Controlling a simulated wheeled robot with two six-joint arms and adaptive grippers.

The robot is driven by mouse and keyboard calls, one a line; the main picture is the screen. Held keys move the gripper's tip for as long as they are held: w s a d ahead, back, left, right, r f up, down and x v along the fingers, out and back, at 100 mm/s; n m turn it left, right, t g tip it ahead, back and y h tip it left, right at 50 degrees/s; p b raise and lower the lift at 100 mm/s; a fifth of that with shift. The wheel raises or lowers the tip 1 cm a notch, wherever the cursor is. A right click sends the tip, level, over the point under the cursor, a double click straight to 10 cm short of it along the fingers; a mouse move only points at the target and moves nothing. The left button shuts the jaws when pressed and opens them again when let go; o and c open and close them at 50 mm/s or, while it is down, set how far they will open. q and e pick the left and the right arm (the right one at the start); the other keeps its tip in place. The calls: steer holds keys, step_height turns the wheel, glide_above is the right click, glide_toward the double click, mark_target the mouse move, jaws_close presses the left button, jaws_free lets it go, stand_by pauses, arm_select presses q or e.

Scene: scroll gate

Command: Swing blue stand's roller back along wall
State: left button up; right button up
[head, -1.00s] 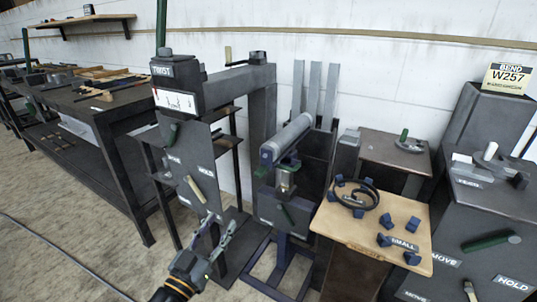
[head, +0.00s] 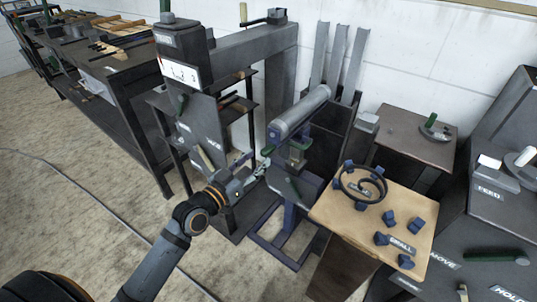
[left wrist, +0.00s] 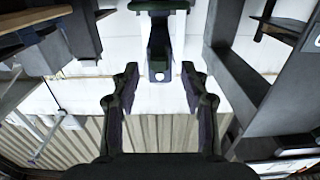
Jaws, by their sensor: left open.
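The blue stand (head: 287,222) stands in the middle of the head view, with a blue base frame on the floor. Its grey roller (head: 301,112) lies on top, slanting from near left to far right, with a blue fitting at its near end. My left gripper (head: 258,172) is open beside the stand's near left side, just below the roller's near end; I cannot tell whether it touches. In the left wrist view the open fingers (left wrist: 160,92) have a dark upright part with a pale dot (left wrist: 158,62) beyond their gap. My right gripper is not in view.
The dark TWIST machine (head: 188,70) with its crossbeam (head: 252,58) stands close on the left. A wooden-topped table (head: 335,215) with a ring and several blue blocks is on the right. Upright grey strips (head: 338,60) stand behind the roller by the white wall. Floor is free at front left.

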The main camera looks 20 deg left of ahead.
mark_target(262, 154)
arm_select(q)
steer(key=x, duration=0.6)
steer(key=shift+r, duration=0.1)
steer(key=shift+s, duration=0.1)
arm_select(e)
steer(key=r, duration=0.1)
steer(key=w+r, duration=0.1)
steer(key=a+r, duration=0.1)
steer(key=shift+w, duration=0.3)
arm_select(q)
steer(key=shift+a, duration=0.1)
jaws_close()
steer(key=shift+b, duration=0.3)
